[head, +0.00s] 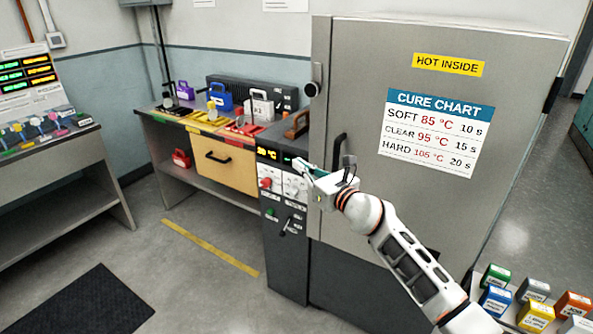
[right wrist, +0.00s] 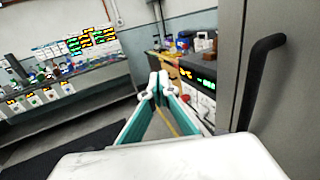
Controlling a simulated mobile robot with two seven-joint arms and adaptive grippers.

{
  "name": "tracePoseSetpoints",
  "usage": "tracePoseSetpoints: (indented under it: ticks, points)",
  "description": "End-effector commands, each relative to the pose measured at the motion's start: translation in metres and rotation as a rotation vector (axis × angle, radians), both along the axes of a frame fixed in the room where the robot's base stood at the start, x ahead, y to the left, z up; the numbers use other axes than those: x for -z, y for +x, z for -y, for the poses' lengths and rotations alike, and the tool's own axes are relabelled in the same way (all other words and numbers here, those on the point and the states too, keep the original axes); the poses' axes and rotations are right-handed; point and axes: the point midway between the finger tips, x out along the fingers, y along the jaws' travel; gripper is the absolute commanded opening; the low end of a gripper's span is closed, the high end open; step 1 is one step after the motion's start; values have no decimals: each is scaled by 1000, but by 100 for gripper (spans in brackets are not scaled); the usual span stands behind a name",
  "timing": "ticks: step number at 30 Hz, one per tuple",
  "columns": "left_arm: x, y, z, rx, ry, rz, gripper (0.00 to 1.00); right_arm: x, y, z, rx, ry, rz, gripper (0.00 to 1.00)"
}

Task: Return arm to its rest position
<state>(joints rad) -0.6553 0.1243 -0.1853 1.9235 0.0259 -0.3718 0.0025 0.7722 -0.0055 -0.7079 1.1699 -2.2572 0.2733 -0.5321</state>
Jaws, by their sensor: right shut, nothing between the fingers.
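My right arm (head: 405,255) reaches in from the lower right in the head view. Its gripper (head: 306,170) is in front of the control panel, just left of the oven door's black handle (head: 338,152). In the right wrist view the gripper's teal-lined fingers (right wrist: 157,88) meet at the tips with nothing between them. The black handle also shows there (right wrist: 258,80), to the right of the fingers and apart from them. The grey oven door (head: 375,60) looks closed. My left gripper is not in view.
The control panel (head: 285,222) with knobs and a lit display stands left of the door. A bench (head: 215,160) with coloured modules is behind it. Another bench (head: 60,160) stands at left. Several coloured boxes (head: 536,316) are at lower right. The floor between is open.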

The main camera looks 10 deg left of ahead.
Motion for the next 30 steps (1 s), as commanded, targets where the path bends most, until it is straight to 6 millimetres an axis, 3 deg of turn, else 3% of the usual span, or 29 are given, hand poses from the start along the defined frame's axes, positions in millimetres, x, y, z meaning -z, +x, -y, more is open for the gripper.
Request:
tracePoseSetpoints:
  ticks: [10, 16, 23, 30]
  points:
    - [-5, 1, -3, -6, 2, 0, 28, 2, -24, -9, 2, 11, -10, 0]
    - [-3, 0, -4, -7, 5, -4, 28, 32, -47, 8, 6, 238, -173, 0]
    - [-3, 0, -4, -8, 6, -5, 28, 94, -91, 69, 84, 765, -526, 0]
    - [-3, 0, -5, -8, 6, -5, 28, 174, -145, 154, 258, 1309, -862, 0]
